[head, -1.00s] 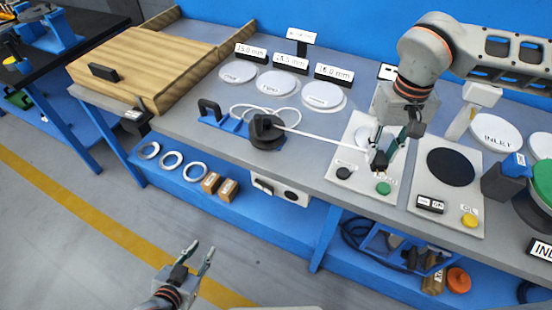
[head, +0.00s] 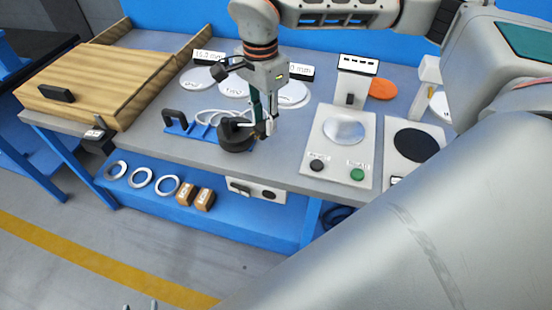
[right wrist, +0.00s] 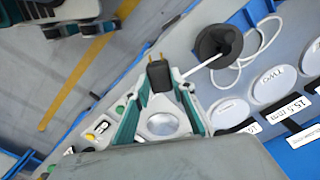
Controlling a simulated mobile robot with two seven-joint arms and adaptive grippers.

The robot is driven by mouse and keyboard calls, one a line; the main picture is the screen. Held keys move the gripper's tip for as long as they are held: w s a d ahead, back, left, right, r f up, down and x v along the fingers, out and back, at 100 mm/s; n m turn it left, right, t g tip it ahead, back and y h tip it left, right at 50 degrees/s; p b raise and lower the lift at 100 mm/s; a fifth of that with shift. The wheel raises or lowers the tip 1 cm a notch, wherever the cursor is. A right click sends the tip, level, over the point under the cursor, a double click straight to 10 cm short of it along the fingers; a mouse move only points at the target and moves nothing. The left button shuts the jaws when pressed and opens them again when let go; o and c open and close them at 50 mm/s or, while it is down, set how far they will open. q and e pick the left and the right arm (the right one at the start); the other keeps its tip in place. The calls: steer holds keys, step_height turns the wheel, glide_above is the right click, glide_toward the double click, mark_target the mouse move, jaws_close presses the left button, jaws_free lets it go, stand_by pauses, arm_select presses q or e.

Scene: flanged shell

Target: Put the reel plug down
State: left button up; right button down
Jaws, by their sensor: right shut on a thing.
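The reel plug (right wrist: 160,76) is a black block with two brass pins, seen in the right wrist view between the fingers of my right gripper (right wrist: 160,100). My right gripper is shut on it. In the head view the right gripper (head: 264,130) is low beside the black reel (head: 236,136), on its right, and the plug is hard to make out there. A white cable runs from the plug to the reel (right wrist: 219,44) in the right wrist view. Only the fingertips of my left gripper (head: 140,306) show at the bottom edge of the head view, apart and empty.
A blue stand with a black handle (head: 176,119) is left of the reel. White labelled discs (head: 199,80) lie behind it. A panel (head: 333,168) with a dome and buttons is to the right. A wooden board (head: 102,82) covers the bench's left end.

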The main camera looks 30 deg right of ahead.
steer(key=m, duration=0.4)
steer(key=shift+w+d+r+m, duration=0.25)
steer(key=shift+d+m, duration=0.1)
steer(key=shift+m, duration=0.05)
steer(key=m, duration=0.4)
steer(key=shift+w+d+r+m, duration=0.15)
steer(key=shift+d+r+m, duration=0.1)
steer(key=shift+r+m, duration=0.05)
steer(key=m, duration=0.4)
steer(key=shift+w+d+r+m+b, duration=0.2)
steer(key=shift+d+r+m+b, duration=0.1)
steer(key=shift+m+b, duration=0.1)
steer(key=w+d+r+m+b, duration=0.1)
steer(key=d+m, duration=0.1)
steer(key=m, duration=1)
steer(key=d+r+m, duration=0.1)
steer(key=r+m, duration=0.1)
steer(key=m, duration=1)
step_height(320, 180, down, 20)
steer(key=shift+f, duration=0.15)
steer(key=shift+f, duration=0.1)
